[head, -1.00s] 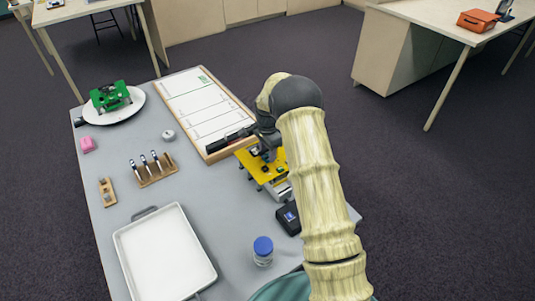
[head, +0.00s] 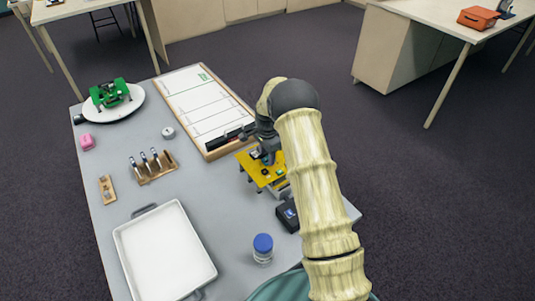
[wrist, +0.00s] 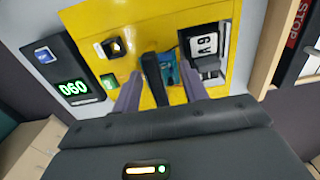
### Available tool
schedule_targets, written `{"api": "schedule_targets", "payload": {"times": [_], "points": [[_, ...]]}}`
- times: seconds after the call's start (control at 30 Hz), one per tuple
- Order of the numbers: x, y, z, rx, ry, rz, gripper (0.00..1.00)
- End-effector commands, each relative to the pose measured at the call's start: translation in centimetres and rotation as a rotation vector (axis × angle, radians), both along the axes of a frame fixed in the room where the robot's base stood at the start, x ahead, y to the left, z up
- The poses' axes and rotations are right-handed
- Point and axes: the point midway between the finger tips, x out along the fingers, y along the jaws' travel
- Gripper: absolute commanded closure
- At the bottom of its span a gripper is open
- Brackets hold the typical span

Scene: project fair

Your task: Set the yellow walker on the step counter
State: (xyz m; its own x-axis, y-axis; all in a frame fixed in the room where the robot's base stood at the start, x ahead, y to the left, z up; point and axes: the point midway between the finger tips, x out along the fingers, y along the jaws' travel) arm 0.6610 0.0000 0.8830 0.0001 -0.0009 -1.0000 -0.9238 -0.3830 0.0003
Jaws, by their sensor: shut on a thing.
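The yellow walker (head: 250,166) has a flat yellow deck with small parts on it and short legs below. It is at the right side of the grey table in the head view. In the wrist view its deck (wrist: 90,18) fills the middle. My gripper (wrist: 160,88) is shut on a dark upright piece at the middle of the deck. The step counter (head: 288,216) is a black box with a lit display, close beside the walker. Its green digits show in the wrist view (wrist: 72,88). A pale part shows under the walker's right edge; contact beneath the walker is hidden.
A framed white board (head: 205,105) lies just left of the walker. A blue-capped jar (head: 263,248) and a white tray (head: 165,255) are nearer. A marker rack (head: 155,168) and a green walker (head: 108,93) on a white disc are farther left.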

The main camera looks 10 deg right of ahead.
Motion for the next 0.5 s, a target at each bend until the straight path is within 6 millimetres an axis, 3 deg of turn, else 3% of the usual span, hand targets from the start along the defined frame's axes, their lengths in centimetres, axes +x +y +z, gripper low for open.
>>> {"api": "schedule_targets", "payload": {"times": [0.03, 0.13, 0.5], "points": [[0.01, -0.01, 0.06, 0.0, -0.001, 0.0, 0.55], [0.02, -0.01, 0.07, 0.0, 0.0, 0.0, 0.35], [0.03, -0.04, 0.51, 0.0, -0.001, 0.0, 0.35]]}}
